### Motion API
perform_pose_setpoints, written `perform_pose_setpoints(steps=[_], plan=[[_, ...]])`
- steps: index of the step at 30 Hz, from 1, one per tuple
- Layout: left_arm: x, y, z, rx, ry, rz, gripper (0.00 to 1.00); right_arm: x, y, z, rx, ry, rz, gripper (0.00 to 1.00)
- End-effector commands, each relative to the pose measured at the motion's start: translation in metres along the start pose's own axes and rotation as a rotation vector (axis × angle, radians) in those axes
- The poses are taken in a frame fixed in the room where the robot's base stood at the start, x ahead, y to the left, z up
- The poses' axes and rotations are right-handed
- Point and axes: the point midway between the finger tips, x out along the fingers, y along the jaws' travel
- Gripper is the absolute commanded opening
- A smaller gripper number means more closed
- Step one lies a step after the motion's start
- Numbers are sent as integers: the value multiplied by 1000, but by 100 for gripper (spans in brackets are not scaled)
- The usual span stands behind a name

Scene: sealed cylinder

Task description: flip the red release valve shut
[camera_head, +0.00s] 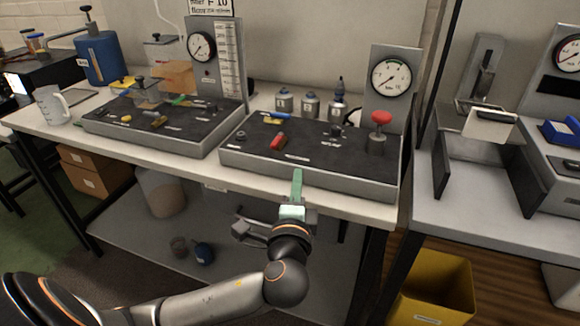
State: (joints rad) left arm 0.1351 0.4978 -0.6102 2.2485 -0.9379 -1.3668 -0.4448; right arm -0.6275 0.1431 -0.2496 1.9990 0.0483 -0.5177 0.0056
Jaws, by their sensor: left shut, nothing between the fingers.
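The right-hand dark panel (345,178) on the bench carries a small red valve handle (278,141) near its middle left; it seems to lie roughly along the panel's depth. My left gripper (297,176), with pale green fingers, is shut and empty. It is at the panel's front edge, in front of and slightly right of the red handle, apart from it. My right gripper is not in view.
A round gauge (391,77) stands behind the panel at right. A blue handle (277,114) and a yellow one lie behind the red handle. Another panel (150,138) with a gauge is at left. Several grey bottles (311,105) stand behind. A yellow bin (435,290) is on the floor.

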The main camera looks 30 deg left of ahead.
Motion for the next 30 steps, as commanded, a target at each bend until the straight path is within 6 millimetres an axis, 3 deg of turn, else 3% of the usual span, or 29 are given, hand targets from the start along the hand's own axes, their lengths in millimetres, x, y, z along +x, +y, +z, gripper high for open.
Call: perform_pose_setpoints(steps=[13,21,30], plan=[[92,-2,2,1,-5,-3,0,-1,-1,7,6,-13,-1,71],[99,0,33,2,-3,0,0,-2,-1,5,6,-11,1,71],[100,0,40,-2,-2,1,0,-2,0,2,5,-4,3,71]])
